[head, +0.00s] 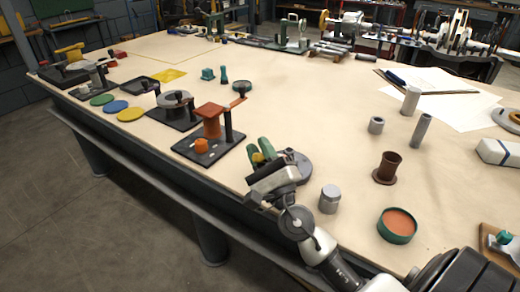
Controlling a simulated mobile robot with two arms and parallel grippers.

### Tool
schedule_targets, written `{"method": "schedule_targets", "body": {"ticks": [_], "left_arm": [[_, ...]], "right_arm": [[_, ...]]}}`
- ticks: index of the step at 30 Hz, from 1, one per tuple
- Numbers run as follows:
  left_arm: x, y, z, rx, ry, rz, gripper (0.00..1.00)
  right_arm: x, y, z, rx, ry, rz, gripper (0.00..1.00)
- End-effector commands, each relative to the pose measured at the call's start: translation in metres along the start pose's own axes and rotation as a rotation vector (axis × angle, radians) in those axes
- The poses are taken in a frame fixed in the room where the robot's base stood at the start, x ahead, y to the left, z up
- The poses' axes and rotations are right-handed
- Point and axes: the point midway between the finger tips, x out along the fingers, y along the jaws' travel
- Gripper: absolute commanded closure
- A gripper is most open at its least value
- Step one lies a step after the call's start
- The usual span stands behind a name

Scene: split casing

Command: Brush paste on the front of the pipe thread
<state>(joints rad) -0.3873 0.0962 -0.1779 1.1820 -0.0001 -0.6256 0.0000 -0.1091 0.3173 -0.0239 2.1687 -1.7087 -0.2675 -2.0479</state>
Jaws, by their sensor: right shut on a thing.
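My right gripper (263,164) is over the near edge of the table, its arm coming in from the lower right. It is shut on a small green and yellow thing (266,149); I cannot tell whether this is the brush. An upright brown flanged pipe piece (387,167) stands to the right of the gripper, apart from it. No thread can be made out on it. A round green tin (397,236) with orange-brown filling, perhaps the paste, stands near the front edge at the right. My left gripper is not in view.
A grey disc-shaped part (301,166) lies just behind the right gripper. A grey lidded jar (330,200) stands between gripper and tin. A black plate with an orange bracket (212,122) is to the left. Grey cylinders (422,131) stand behind the pipe piece. The table's middle is clear.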

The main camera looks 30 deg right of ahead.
Motion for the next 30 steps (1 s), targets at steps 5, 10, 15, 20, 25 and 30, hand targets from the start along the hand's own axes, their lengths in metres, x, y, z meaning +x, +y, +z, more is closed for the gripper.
{"method": "schedule_targets", "body": {"ticks": [5,10,15,20,25,30], "left_arm": [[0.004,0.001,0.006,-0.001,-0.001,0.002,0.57],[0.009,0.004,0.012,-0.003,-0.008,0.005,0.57],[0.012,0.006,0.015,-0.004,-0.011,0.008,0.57],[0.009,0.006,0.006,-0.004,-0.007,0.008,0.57],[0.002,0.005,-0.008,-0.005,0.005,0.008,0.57],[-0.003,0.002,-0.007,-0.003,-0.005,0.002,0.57]], "right_arm": [[0.003,-0.003,0.002,0.0,0.0,0.0,1.0],[0.003,-0.004,0.003,0.0,0.0,0.0,1.0],[0.002,-0.003,0.002,0.0,0.0,0.0,1.0],[0.001,-0.001,0.0,0.0,0.0,0.0,1.0],[-0.001,0.001,-0.002,0.0,0.0,0.0,1.0],[-0.003,0.003,-0.004,0.0,0.0,0.0,1.0]]}}
